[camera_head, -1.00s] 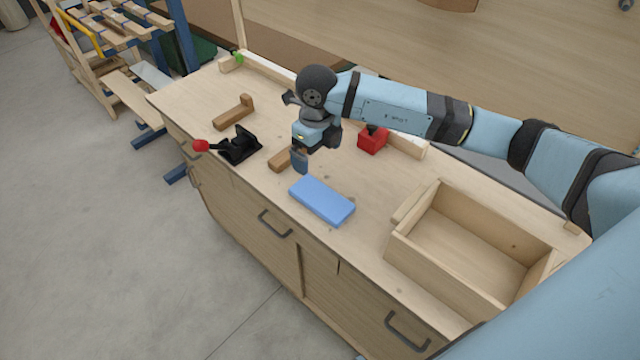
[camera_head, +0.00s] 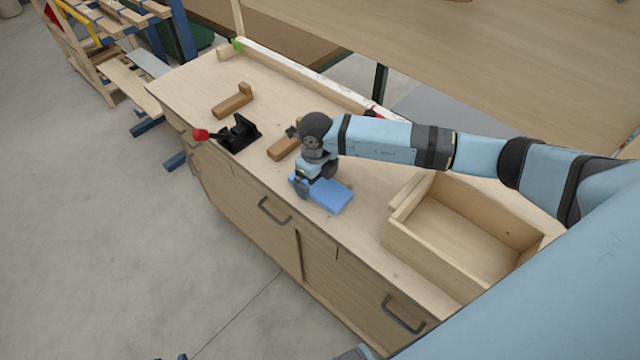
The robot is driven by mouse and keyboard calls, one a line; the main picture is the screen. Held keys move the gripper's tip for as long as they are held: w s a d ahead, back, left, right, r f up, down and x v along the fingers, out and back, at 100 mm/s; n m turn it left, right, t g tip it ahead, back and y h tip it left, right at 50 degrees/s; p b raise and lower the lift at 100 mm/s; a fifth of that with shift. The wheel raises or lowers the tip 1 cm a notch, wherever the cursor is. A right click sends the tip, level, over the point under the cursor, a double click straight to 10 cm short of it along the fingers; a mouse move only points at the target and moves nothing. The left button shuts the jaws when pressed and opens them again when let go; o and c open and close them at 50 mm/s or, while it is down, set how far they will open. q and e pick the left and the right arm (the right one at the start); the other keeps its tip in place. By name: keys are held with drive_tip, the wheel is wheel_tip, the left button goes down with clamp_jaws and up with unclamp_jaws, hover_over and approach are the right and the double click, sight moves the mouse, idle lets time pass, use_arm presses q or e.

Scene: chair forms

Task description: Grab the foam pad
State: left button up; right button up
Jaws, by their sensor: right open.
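The foam pad (camera_head: 333,197) is a flat blue block lying on the wooden workbench (camera_head: 385,257) near its front edge. My right gripper (camera_head: 301,188) points down at the pad's left end, with a finger showing beside that end. It is open. The gripper and wrist hide the left part of the pad, and I cannot tell whether the fingers touch it. My left gripper is not in view.
An open wooden box (camera_head: 450,240) stands right of the pad. A black clamp with a red knob (camera_head: 238,134) and a wooden L-shaped piece (camera_head: 233,101) lie to the left. A wooden block (camera_head: 283,149) lies behind the gripper. Bench space between pad and box is clear.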

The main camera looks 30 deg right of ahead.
drive_tip(key=shift+f, duration=0.6)
drive_tip(key=c, duration=0.8)
drive_tip(key=shift+r, duration=0.1)
